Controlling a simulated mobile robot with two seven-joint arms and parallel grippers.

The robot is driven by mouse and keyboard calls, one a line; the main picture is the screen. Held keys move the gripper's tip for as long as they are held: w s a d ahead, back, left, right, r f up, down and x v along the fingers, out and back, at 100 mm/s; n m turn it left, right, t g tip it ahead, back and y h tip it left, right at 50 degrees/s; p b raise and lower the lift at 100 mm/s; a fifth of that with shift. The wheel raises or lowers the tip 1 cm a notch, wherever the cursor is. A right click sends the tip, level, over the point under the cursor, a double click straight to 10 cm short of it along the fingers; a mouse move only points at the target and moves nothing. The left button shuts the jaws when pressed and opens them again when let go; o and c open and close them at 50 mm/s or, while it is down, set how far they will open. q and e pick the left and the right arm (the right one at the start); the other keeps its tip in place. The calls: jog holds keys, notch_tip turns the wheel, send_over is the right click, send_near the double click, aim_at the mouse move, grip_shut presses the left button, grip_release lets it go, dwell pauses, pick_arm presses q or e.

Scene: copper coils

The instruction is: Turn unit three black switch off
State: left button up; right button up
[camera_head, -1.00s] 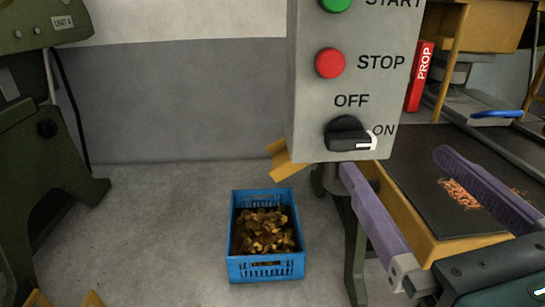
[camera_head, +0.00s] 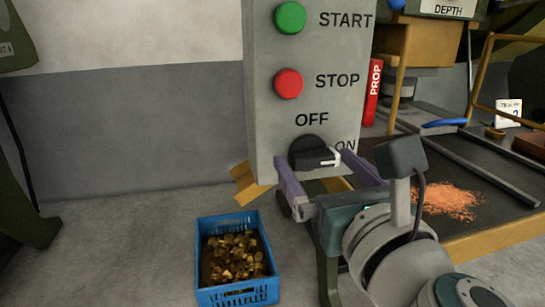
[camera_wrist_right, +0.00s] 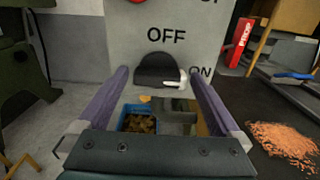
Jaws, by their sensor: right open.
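The black switch (camera_head: 312,154) is a rotary knob low on a grey control box (camera_head: 262,130). Its white pointer mark faces right, toward the ON label; the OFF label is above it. The knob also shows in the right wrist view (camera_wrist_right: 158,70), ahead of the fingers. My right gripper (camera_head: 317,166) is open, with one purple finger on each side of the knob's lower part in the head view. In the right wrist view the gripper (camera_wrist_right: 160,82) spans the knob with nothing held. Whether the fingers touch the knob cannot be told. My left gripper is not in view.
A green START button (camera_head: 290,18) and a red STOP button (camera_head: 288,83) sit above the switch. A blue crate (camera_head: 238,293) of brass-coloured pieces is on the floor below. A dark table (camera_head: 480,205) with copper shavings stands at right.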

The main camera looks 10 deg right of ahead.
jog(key=shift+c, duration=0.2)
jog(key=c, duration=1.2)
